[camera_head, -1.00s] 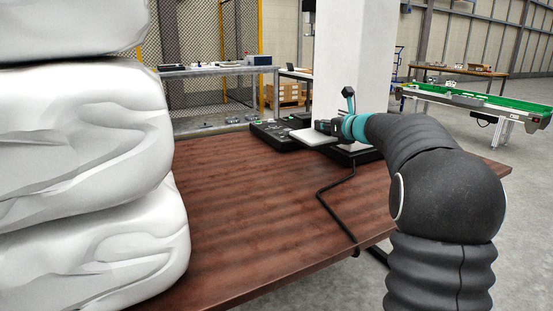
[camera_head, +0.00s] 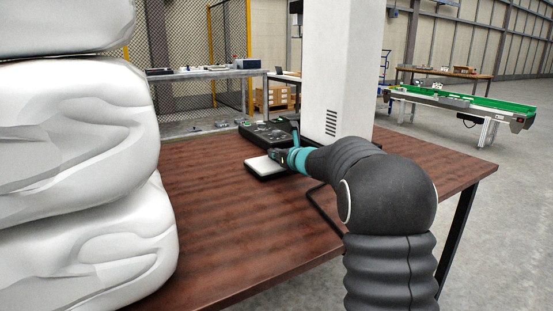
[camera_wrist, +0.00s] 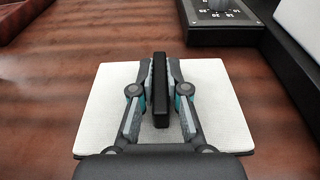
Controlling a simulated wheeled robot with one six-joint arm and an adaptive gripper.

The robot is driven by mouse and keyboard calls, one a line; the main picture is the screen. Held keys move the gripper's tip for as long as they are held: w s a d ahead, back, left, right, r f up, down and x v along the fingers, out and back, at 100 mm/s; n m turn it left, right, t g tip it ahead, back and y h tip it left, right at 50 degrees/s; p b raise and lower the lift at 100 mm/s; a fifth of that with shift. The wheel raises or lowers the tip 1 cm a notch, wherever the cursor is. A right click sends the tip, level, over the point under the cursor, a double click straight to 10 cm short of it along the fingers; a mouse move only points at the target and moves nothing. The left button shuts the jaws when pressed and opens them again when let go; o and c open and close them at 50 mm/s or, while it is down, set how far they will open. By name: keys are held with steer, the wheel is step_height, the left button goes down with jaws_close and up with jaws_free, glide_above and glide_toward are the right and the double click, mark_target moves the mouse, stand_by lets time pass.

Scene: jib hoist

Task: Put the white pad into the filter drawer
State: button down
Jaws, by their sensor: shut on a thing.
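The white pad (camera_wrist: 222,100) is a flat, pale square with a black upright bar (camera_wrist: 160,90) standing at its middle. My gripper (camera_wrist: 160,72) is shut on this bar, one finger on each side. In the head view the pad (camera_head: 262,167) is low over the brown table, in front of the black unit, with my gripper (camera_head: 280,156) at its right edge. A dark layer shows under the pad; I cannot tell whether it is part of the pad, a tray or shadow. I cannot make out the filter drawer for certain.
A black unit (camera_head: 262,133) with a knob stands behind the pad; its knob (camera_wrist: 218,5) shows at the wrist view's top right. A white column (camera_head: 340,75) rises to its right. White stacked sacks (camera_head: 80,140) fill the left. The table's front left (camera_head: 225,225) is clear.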

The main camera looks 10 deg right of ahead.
steer(key=shift+f, duration=0.3)
steer(key=shift+f, duration=0.15)
steer(key=c, duration=1.2)
jaws_free()
